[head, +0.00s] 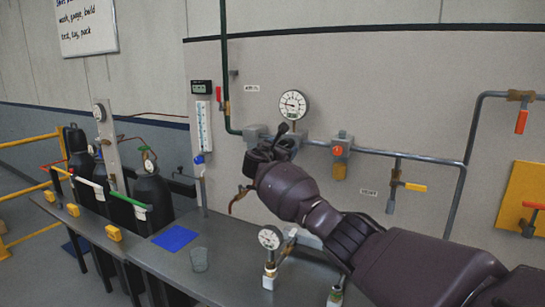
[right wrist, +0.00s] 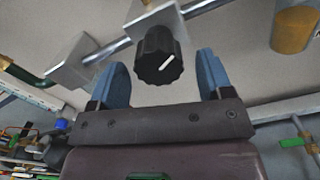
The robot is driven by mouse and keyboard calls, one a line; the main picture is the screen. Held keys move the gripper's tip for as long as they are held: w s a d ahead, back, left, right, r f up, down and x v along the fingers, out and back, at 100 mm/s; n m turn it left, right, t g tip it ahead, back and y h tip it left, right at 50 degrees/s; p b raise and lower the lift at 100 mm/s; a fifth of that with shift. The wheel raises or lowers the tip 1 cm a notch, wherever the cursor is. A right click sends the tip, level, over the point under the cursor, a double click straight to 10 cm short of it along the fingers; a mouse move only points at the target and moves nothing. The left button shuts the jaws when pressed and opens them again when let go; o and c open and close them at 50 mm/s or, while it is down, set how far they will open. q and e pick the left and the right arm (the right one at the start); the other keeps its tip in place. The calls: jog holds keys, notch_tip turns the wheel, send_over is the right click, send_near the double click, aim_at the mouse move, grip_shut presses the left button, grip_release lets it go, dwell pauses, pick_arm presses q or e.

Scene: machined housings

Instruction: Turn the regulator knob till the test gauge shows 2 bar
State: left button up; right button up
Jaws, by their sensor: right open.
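The black regulator knob (right wrist: 159,55) sits under a grey block on the pipe in the right wrist view. Its white mark points up and to the right. My right gripper (right wrist: 162,65) is open, one blue finger on each side of the knob, with gaps to it. In the head view this gripper (head: 268,150) is in front of the pipe and largely hides the knob. A round white gauge (head: 293,105) is on the wall just above; its dial is too small to read surely. I cannot tell whether this is the test gauge. My left gripper is not in view.
Another gauge (head: 270,238) stands on the grey bench (head: 190,262), beneath my right arm. An orange-capped valve (head: 340,147) is on the pipe to the right. A glass (head: 199,260) and a blue mat (head: 175,238) are on the bench. Dark cylinders (head: 152,195) stand at left.

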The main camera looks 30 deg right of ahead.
jog(key=b+v, duration=0.1)
jog(key=v, duration=0.6)
jog(key=shift+s+a, duration=0.1)
jog(key=shift+a, duration=0.05)
dwell(0.4)
jog(key=w+a+r+m+t+y, duration=0.25)
jog(key=a+m+t+y, duration=0.35)
jog(key=a, duration=0.4)
jog(key=s+a+f+m+t+y, duration=0.1)
jog(key=s+a+f+y, duration=0.2)
jog(key=f, duration=0.2)
jog(key=s+a+f+m+y, duration=0.2)
jog(key=f+y, duration=0.1)
jog(key=f, duration=0.2)
jog(key=s+a+f+m+t+y, duration=0.1)
jog(key=s+a+f+y, duration=0.2)
jog(key=f, duration=0.3)
jog(key=s+d+f+m+g, duration=0.1)
jog(key=s+f+m+g, duration=0.1)
jog(key=s+f, duration=0.8)
jog(key=s+d+f+m+g+b, duration=0.1)
jog(key=s+f+m, duration=0.3)
jog(key=s+f, duration=0.7)
jog(key=s+d+f+m+g, duration=0.1)
jog(key=s+f+m, duration=0.3)
jog(key=s+f, duration=0.6)
jog(key=s+g, duration=0.1)
jog(key=s, duration=0.8)
jog(key=shift+d+f+g, duration=0.15)
jog(key=shift+g, duration=0.15)
